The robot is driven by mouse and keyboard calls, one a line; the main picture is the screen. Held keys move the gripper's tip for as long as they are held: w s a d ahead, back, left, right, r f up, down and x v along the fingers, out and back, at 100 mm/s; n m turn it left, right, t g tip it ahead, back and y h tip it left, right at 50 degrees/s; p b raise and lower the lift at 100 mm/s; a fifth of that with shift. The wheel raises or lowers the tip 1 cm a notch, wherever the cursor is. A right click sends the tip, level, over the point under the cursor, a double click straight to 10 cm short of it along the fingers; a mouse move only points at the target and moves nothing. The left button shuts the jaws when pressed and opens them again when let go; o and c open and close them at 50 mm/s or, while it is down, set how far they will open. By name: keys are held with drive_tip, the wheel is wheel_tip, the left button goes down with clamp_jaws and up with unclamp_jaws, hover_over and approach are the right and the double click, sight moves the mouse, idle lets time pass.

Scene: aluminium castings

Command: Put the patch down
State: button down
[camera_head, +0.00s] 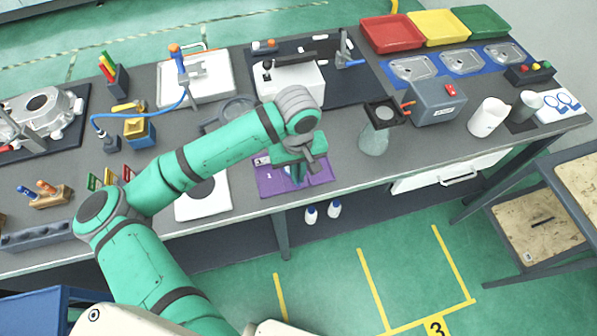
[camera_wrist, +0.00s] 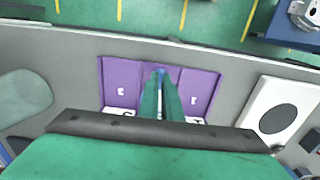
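My gripper (camera_head: 297,168) points down over the purple mat (camera_head: 322,180), near the bench's front edge. In the wrist view, its two green fingers (camera_wrist: 160,80) are close together over the middle of the mat (camera_wrist: 117,75). A small blue piece, which looks like the patch (camera_wrist: 161,69), shows at the fingertips, mostly hidden by them. I cannot tell whether it touches the mat. The mat has printed white numbers, with panels on both sides of the fingers.
A white plate with a dark disc (camera_head: 203,197) lies left of the mat. A glass jar (camera_head: 374,139) stands to the right, near a grey box (camera_head: 437,101). A white machine (camera_head: 290,82) stands behind. Bare bench shows along the front edge.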

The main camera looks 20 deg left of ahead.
drive_tip(key=shift+s, duration=0.15)
drive_tip(key=shift+f, duration=0.25)
drive_tip(key=c, duration=2)
unclamp_jaws()
